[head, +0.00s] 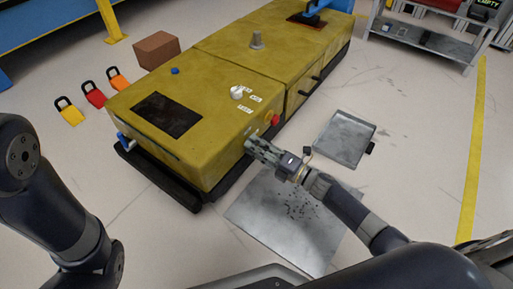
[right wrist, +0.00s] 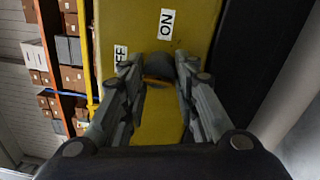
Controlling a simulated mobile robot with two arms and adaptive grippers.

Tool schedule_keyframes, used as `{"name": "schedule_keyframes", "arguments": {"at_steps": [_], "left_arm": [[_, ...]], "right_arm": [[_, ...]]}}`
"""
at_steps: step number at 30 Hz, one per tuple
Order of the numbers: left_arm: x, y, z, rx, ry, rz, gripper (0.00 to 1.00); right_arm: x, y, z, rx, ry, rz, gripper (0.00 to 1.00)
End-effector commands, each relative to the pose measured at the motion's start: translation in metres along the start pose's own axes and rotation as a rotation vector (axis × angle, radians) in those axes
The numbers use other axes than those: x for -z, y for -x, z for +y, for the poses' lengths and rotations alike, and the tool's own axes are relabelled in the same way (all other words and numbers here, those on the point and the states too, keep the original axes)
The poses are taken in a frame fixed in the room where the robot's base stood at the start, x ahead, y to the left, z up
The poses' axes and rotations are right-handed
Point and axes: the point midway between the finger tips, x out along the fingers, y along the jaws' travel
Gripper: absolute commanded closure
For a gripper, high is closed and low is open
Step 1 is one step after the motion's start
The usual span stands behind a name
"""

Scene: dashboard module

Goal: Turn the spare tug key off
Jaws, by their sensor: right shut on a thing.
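The tug (head: 215,125) is a long yellow vehicle with a dark panel on top. My right gripper (head: 252,144) is against its near side wall, below the red button. In the right wrist view my right gripper (right wrist: 160,75) is shut, its fingertips close to the yellow wall (right wrist: 190,20). The ON label (right wrist: 166,24) and a partly covered OFF label (right wrist: 121,57) lie just beyond the fingertips. The key between the fingertips is mostly hidden, so its turned position cannot be told. My left arm shows at the left, its gripper out of view.
A white knob (head: 237,92) with labels and a red button (head: 271,119) are on the tug. A grey tray (head: 345,139) and metal plate (head: 285,220) lie on the floor. Several coloured padlocks (head: 95,95) and a brown box (head: 157,50) are beyond the tug.

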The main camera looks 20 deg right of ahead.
Motion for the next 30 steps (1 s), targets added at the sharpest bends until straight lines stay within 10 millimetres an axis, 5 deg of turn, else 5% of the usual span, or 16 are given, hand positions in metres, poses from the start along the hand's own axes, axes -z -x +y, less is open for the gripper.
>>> {"name": "schedule_keyframes", "arguments": {"at_steps": [21, 22, 24, 30], "left_arm": [[0.0008, 0.002, 0.0004, 0.0, 0.0, 0.0, 0.6], [0.0008, 0.002, 0.0004, 0.0, 0.0, 0.0, 0.6], [0.0009, 0.002, 0.0004, 0.0, 0.0, 0.0, 0.6], [0.0009, 0.002, 0.0004, 0.0, 0.0, 0.0, 0.6]], "right_arm": [[0.0008, 0.0005, -0.0015, 0.002, 0.07, 0.005, 0.96], [0.0008, 0.0005, -0.0015, 0.002, 0.07, 0.005, 0.65], [0.0007, 0.0005, -0.0014, 0.001, 0.07, 0.004, 0.52], [0.0002, 0.0003, -0.0009, 0.0, 0.069, 0.004, 0.52]]}}
